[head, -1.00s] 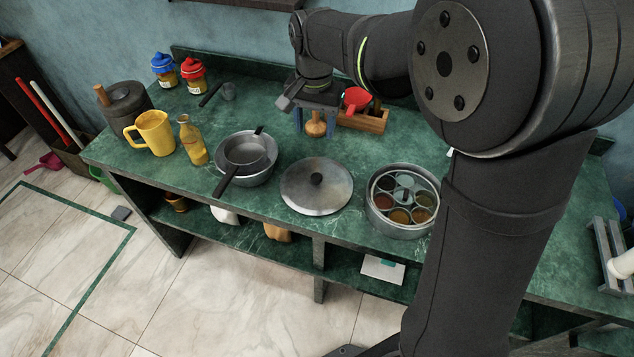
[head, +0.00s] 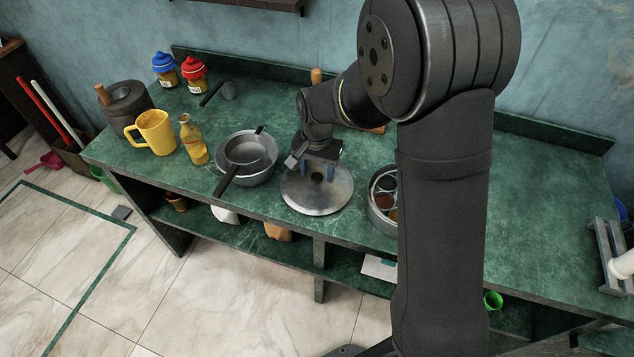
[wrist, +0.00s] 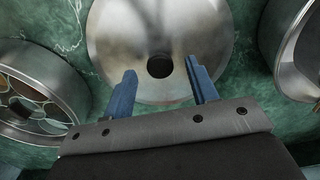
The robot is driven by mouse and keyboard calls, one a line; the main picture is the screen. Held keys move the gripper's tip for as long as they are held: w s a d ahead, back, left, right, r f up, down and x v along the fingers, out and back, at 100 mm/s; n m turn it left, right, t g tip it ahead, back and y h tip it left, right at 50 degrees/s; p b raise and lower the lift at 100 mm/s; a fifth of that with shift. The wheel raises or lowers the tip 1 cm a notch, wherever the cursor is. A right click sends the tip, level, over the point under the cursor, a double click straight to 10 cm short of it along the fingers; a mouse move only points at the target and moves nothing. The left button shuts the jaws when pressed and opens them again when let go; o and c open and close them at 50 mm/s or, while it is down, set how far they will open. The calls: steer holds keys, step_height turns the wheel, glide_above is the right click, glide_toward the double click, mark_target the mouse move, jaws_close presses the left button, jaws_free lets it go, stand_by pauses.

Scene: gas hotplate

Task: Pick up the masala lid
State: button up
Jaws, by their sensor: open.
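The masala lid (head: 318,200) is a round grey metal disc with a dark knob at its centre. It lies flat on the green counter between the pan stack and the round spice box. In the wrist view the lid (wrist: 160,35) fills the upper middle, with its dark knob (wrist: 160,66) in plain sight. My gripper (head: 317,170) is over the lid's far part, pointing down. In the wrist view my gripper (wrist: 160,82) has its blue fingers apart, the knob between and just beyond their tips. Nothing is held. I cannot tell the exact height above the lid.
The pan stack (head: 262,178) stands close on the lid's left. The spice box (head: 377,217) with cups is on its right, partly behind my arm. A yellow mug (head: 155,132) and a bottle (head: 193,140) stand further left. The counter (head: 540,205) is clear at the right.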

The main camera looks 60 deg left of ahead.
mark_target(318, 176)
steer(key=shift+f, duration=0.65)
steer(key=c, duration=1.1)
steer(key=shift+r, duration=0.1)
steer(key=shift+r, duration=0.65)
step_height(318, 176, up, 3)
steer(key=shift+w+d+r, duration=0.1)
steer(key=shift+w, duration=0.05)
steer(key=w+d+r, duration=0.2)
steer(key=w+d, duration=0.3)
steer(key=w+d+r, duration=0.3)
steer(key=w+d, duration=0.2)
steer(key=w+d+r, duration=0.3)
steer(key=w+d, duration=0.2)
steer(key=w, duration=0.1)
steer(key=shift+d+r, duration=0.2)
steer(key=shift+d, duration=0.1)
